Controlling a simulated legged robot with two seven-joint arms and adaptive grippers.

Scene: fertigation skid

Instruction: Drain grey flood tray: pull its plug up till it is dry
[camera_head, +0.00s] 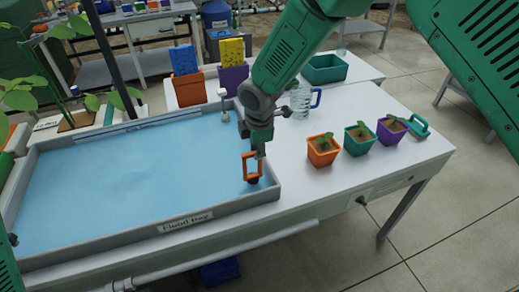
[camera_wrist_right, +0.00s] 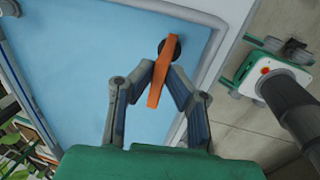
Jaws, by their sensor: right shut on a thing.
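The grey flood tray (camera_head: 228,210) stands on the white bench, with blue water (camera_head: 120,175) covering its floor. The plug has an orange loop handle (camera_head: 246,168) and a dark round base (camera_head: 253,179) near the tray's right front corner. My right gripper (camera_head: 258,152) is shut on the handle's top from above. In the right wrist view, its fingers (camera_wrist_right: 165,82) close on the orange handle (camera_wrist_right: 161,70), with the dark plug base (camera_wrist_right: 170,47) beyond. Whether the base is seated or lifted I cannot tell. My left gripper is not in view.
Orange, teal and purple seedling pots (camera_head: 357,139) stand on the bench (camera_head: 400,165) right of the tray. A clear jug with a blue handle (camera_head: 302,100) and a green bin (camera_head: 324,69) stand behind. A small white-topped post (camera_head: 225,107) rises at the tray's back right.

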